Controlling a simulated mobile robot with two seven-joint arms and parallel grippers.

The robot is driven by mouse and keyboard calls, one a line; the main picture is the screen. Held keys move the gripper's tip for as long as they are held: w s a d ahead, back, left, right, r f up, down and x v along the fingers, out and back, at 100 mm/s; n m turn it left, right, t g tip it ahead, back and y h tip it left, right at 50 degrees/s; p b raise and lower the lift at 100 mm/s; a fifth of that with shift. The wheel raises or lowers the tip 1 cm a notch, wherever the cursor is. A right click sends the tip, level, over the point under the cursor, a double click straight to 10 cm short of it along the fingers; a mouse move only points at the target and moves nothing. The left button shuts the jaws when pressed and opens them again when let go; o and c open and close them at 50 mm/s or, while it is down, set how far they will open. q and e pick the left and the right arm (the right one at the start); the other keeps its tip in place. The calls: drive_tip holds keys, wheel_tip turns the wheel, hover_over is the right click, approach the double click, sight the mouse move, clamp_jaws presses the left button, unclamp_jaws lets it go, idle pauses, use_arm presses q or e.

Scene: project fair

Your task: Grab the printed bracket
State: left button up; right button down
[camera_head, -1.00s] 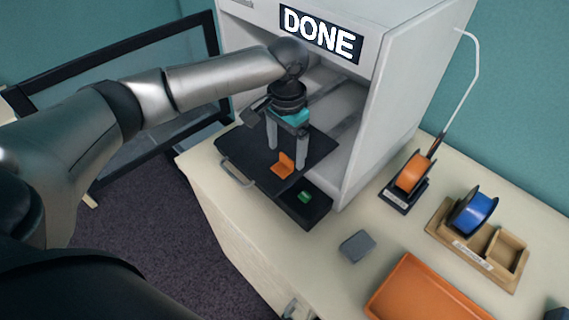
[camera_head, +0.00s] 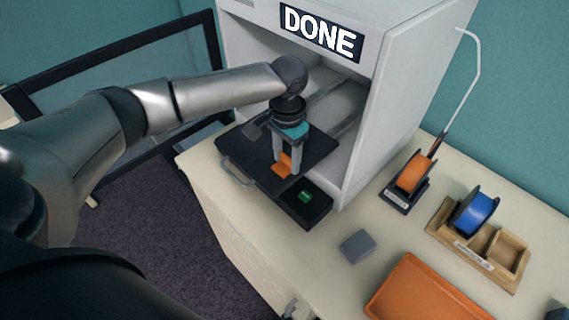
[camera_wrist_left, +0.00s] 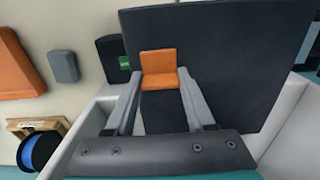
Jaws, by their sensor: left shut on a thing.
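The printed bracket (camera_head: 282,167) is a small orange L-shaped piece on the dark print bed (camera_head: 240,155) that sticks out of the white printer. My left gripper (camera_head: 287,168) points down over the bed and is shut on the bracket's upright part. In the left wrist view the bracket (camera_wrist_left: 158,70) shows between the two grey fingers (camera_wrist_left: 160,95). The bracket still appears to be on or very close to the bed. My right gripper is not in view.
The white printer (camera_head: 395,90) with a DONE sign stands behind the bed. A green button (camera_head: 305,196) sits at the bed's front right. On the table are a grey block (camera_head: 357,246), an orange tray (camera_head: 425,290), an orange spool (camera_head: 414,173) and a blue spool (camera_head: 474,213).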

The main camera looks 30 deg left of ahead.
use_arm(q)
drive_tip(key=c, duration=0.5)
